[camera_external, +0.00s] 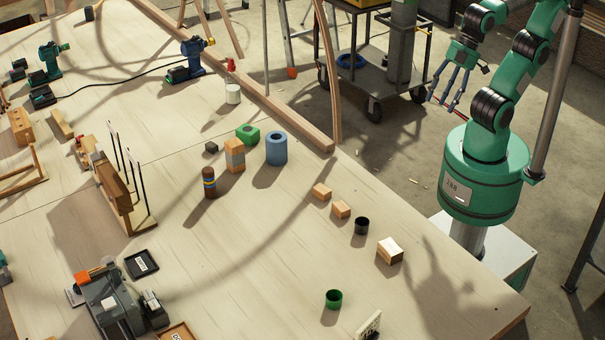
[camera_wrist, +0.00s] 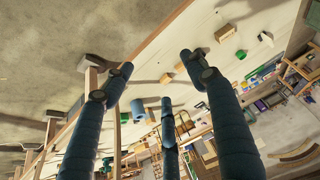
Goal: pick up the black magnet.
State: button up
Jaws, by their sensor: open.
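Two small black things on the workbench could be the magnet, and I cannot tell which from their looks. One is a small dark cube (camera_external: 211,147) left of the green block, in the external view. The other is a short black cylinder (camera_external: 361,225) that looks like a cup, between the small wooden blocks and a larger block near the bench's right side. My gripper (camera_external: 445,99) is raised off the bench's right edge, far from both. Its three fingers are spread and empty in the wrist view (camera_wrist: 160,76). Neither black thing shows clearly there.
A blue cylinder (camera_external: 276,148), a green block (camera_external: 247,133) and a striped brown cylinder (camera_external: 209,182) stand mid-bench. Wooden blocks (camera_external: 321,192) and a green cup (camera_external: 333,299) are nearer the right side. A wooden lath (camera_external: 270,101) runs along the far edge. A cart (camera_external: 372,70) stands behind.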

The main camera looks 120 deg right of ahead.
jog(key=w+d+r+g+p, duration=0.1)
jog(key=w+d+r+p, duration=0.4)
jog(key=w, duration=0.5)
jog(key=w+d+r+p, duration=0.2)
jog(key=w+r, duration=0.4)
jog(key=w, duration=0.4)
jog(key=w+d+n+p, duration=0.1)
jog(key=w+d+p, duration=0.5)
jog(key=w+d, duration=0.85)
jog(key=w+d+f+g+p, duration=0.1)
jog(key=w+d+f+p, duration=0.25)
jog(key=w+d, duration=0.35)
jog(key=w+d+f+p, duration=0.35)
jog(key=w+d, duration=0.25)
jog(key=d, duration=0.3)
jog(key=w+d+f+n+p, duration=0.1)
jog(key=d+f+p, duration=0.4)
jog(key=d+f, duration=1.2)
jog(key=shift+w+d+f+y, duration=0.25)
jog(key=shift+w+d+y, duration=0.05)
jog(key=shift+w+d, duration=0.35)
